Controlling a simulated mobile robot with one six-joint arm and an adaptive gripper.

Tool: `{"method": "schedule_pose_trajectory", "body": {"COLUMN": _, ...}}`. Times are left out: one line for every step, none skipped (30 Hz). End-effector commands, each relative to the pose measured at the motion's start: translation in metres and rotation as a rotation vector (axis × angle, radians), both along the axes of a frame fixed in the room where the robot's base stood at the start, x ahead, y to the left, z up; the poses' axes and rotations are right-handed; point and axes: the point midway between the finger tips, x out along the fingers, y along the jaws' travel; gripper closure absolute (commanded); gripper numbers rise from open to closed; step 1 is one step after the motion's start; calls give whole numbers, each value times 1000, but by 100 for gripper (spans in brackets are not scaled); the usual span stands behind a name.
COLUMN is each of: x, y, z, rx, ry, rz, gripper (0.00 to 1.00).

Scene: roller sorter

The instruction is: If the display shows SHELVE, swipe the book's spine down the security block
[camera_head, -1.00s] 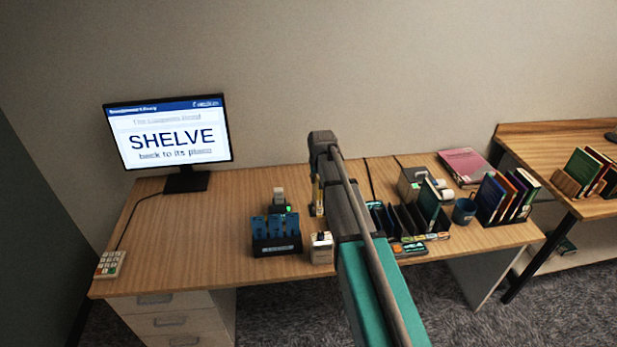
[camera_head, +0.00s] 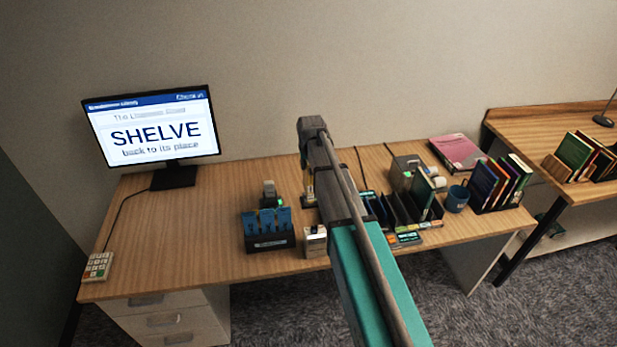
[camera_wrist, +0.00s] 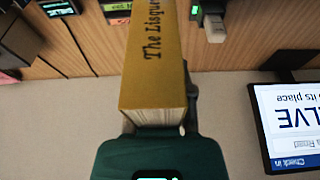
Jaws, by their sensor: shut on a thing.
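The display (camera_head: 158,130) stands at the desk's back left and reads SHELVE, "back to its place". My gripper (camera_wrist: 158,128) is shut on a mustard-yellow book (camera_wrist: 153,70), with its dark title lettering starting "The Lisque" facing the wrist camera. The pale page edges show at the book's near end, and its far end runs out of the picture. In the head view my arm covers most of the gripper and the book. A grey box (camera_head: 403,171) stands right of my arm; I cannot tell whether it is the security block.
A holder with blue cards (camera_head: 268,238) and a small pale box (camera_head: 314,241) stand near the front edge. A blue mug (camera_head: 456,198), upright books (camera_head: 500,184) and a pink book (camera_head: 457,152) are at the right. The desk's left half is mostly clear.

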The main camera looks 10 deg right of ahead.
Motion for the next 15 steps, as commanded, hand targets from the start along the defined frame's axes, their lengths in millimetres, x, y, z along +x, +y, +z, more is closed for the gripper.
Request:
{"method": "schedule_pose_trajectory", "body": {"x": -1, "y": 1, "z": 2, "rx": 0, "ry": 0, "rz": 1, "gripper": 100}}
{"method": "schedule_pose_trajectory", "body": {"x": -1, "y": 1, "z": 3, "rx": 0, "ry": 0, "rz": 1, "gripper": 100}}
{"method": "schedule_pose_trajectory", "body": {"x": -2, "y": 1, "z": 5, "rx": 0, "ry": 0, "rz": 2, "gripper": 100}}
{"method": "schedule_pose_trajectory", "body": {"x": -3, "y": 1, "z": 6, "rx": 0, "ry": 0, "rz": 2, "gripper": 100}}
{"method": "schedule_pose_trajectory", "body": {"x": -4, "y": 1, "z": 8, "rx": 0, "ry": 0, "rz": 2, "gripper": 100}}
{"method": "schedule_pose_trajectory", "body": {"x": -5, "y": 1, "z": 10, "rx": 0, "ry": 0, "rz": 2, "gripper": 100}}
{"method": "schedule_pose_trajectory", "body": {"x": -6, "y": 0, "z": 12, "rx": 0, "ry": 0, "rz": 2, "gripper": 100}}
{"method": "schedule_pose_trajectory", "body": {"x": -8, "y": 0, "z": 15, "rx": 0, "ry": 0, "rz": 2, "gripper": 100}}
{"method": "schedule_pose_trajectory", "body": {"x": -8, "y": 0, "z": 15, "rx": 0, "ry": 0, "rz": 2, "gripper": 100}}
{"method": "schedule_pose_trajectory", "body": {"x": -9, "y": 0, "z": 16, "rx": 0, "ry": 0, "rz": 2, "gripper": 100}}
{"method": "schedule_pose_trajectory", "body": {"x": -10, "y": 0, "z": 18, "rx": 0, "ry": 0, "rz": 2, "gripper": 100}}
{"method": "schedule_pose_trajectory", "body": {"x": -11, "y": 0, "z": 20, "rx": 0, "ry": 0, "rz": 3, "gripper": 100}}
{"method": "schedule_pose_trajectory", "body": {"x": -12, "y": -1, "z": 21, "rx": 0, "ry": 0, "rz": 3, "gripper": 100}}
{"method": "schedule_pose_trajectory", "body": {"x": -14, "y": -1, "z": 23, "rx": 0, "ry": 0, "rz": 3, "gripper": 100}}
{"method": "schedule_pose_trajectory", "body": {"x": -14, "y": -1, "z": 19, "rx": 1, "ry": 0, "rz": 3, "gripper": 100}}
